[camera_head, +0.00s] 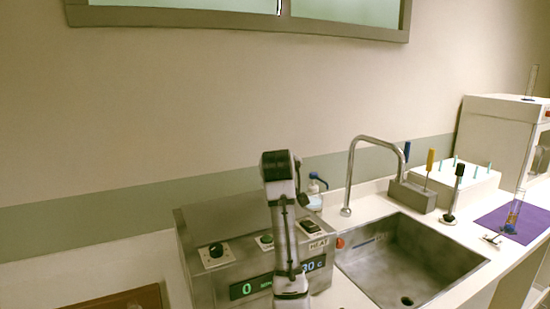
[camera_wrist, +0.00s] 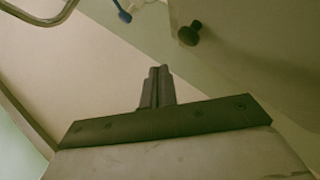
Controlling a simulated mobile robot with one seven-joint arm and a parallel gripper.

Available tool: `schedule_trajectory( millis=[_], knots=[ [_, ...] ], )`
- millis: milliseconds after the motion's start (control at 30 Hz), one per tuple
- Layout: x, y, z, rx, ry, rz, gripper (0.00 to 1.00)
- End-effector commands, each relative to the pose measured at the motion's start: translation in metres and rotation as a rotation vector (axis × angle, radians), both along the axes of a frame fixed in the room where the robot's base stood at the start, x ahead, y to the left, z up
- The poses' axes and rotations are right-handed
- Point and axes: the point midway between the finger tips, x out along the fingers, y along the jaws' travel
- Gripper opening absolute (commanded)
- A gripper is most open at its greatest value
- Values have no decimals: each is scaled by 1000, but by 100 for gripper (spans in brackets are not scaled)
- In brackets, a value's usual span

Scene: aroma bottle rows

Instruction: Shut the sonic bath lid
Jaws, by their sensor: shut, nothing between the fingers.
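The sonic bath (camera_head: 205,279) is a grey metal box left of the sink, with a front panel of knobs, a HEAT label and a lit green and blue display. My arm stands in front of it and hides part of the panel and top. In the head view I cannot make out the lid's position. In the wrist view a black knob (camera_wrist: 189,34) stands out from a pale surface at upper right; I cannot tell whether this is the lid. My gripper (camera_wrist: 160,70) is shut and empty, its fingertips apart from the knob in the picture.
A steel sink (camera_head: 385,258) with a curved faucet (camera_head: 350,165) lies right of the bath. A blue-topped bottle (camera_head: 314,192) stands behind. A grey holder with screwdrivers (camera_head: 412,195), a white rack (camera_head: 462,182) and a purple mat (camera_head: 530,225) stand farther right. A wall rises behind.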

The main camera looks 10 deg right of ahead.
Motion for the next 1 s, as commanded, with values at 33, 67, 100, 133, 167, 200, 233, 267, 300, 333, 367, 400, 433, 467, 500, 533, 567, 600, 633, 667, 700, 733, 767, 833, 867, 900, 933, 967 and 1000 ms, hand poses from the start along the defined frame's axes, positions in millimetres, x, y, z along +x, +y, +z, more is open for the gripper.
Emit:
schedule_trajectory(
  millis=[33,67,100,133,167,200,233,267,300,333,367,400,433,467,500,533,567,600,633,667,700,733,767,833,867,900,933,967,1000],
  knots=[
    [1,-2,-8,28,9,0,0],
    [1,-4,-13,43,13,0,0],
    [1,-5,-18,62,18,1,0],
    [2,-6,-21,74,21,1,0],
    [2,-7,-24,85,23,0,0],
    [2,-7,-28,98,27,0,0],
    [2,-8,-30,107,29,0,0],
    [2,-9,-33,116,31,0,0],
    [3,-9,-36,125,33,1,0],
    [3,-9,-37,131,35,2,0],
    [3,-10,-39,135,37,1,0],
    [3,-10,-41,141,38,1,0],
    [3,-10,-42,143,39,1,0],
    [3,-10,-43,146,41,0,0],
    [3,-11,-44,149,42,0,0],
    [3,-11,-44,150,43,0,0],
    [3,-11,-45,150,44,0,0],
    [3,-11,-45,151,44,0,0],
    [3,-11,-46,152,46,-1,0],
    [3,-11,-46,152,46,-1,0],
    [3,-11,-46,152,47,-1,0],
    [3,-11,-47,152,48,-2,0],
    [3,-11,-47,152,49,-1,0],
    [3,-11,-48,153,51,-2,0],
    [3,-11,-48,153,51,-2,0],
    [3,-11,-48,153,52,-2,0],
    [3,-11,-48,153,52,-2,0],
    [3,-11,-48,153,53,-2,0],
    [3,-11,-46,153,53,-2,0]
  ],
)
